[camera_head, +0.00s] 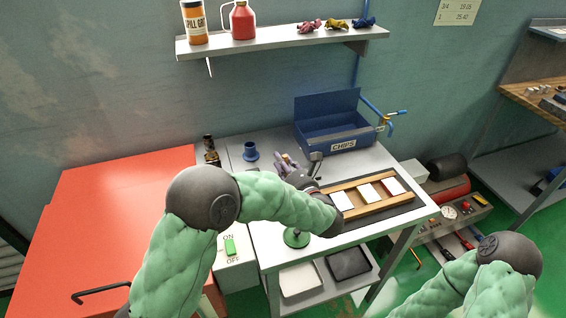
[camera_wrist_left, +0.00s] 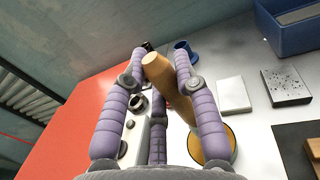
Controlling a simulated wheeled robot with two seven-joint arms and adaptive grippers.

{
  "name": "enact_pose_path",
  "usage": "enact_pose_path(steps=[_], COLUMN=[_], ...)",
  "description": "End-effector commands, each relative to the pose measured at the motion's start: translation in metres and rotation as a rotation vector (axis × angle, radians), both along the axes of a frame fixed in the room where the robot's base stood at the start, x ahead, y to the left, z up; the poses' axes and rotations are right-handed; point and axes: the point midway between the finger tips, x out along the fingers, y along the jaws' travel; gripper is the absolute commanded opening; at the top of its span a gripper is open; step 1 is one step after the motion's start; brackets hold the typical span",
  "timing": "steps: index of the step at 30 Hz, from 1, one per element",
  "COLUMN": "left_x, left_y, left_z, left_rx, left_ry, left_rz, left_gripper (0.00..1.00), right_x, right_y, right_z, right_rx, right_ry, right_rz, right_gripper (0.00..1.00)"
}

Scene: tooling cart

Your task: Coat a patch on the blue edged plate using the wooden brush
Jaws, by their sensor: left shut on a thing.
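My left gripper (camera_head: 290,166) is above the cart's left half. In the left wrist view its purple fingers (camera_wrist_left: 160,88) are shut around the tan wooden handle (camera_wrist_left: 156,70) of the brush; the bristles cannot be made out. In the head view, white plates lie on a wooden-railed rack to the right of the gripper: a left one (camera_head: 342,200), a middle one (camera_head: 370,193) and a right one (camera_head: 393,186). I cannot tell which has the blue edge. The brush is apart from them. My right gripper is out of view; only its arm shows at lower right.
A blue CHIPS bin (camera_head: 327,122) stands at the cart's back, with a small blue cup (camera_head: 250,151) to its left. A white pad (camera_wrist_left: 232,95) and a speckled block (camera_wrist_left: 286,86) lie near the bin. A red surface (camera_head: 110,230) is at left. A shelf (camera_head: 280,40) hangs above.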

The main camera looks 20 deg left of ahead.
Motion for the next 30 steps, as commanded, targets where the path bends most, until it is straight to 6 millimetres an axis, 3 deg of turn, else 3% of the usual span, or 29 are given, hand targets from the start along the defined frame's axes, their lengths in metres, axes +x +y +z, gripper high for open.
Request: enact_pose_path(steps=[30], left_x=[0.0001], left_y=[0.0001], left_z=[-0.0059], left_rx=[0.0], left_ry=[0.0], left_rz=[0.0], left_gripper=[0.02], right_x=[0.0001], right_y=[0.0], right_z=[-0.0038], right_rx=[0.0], right_ry=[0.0], right_rz=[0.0], right_gripper=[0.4])
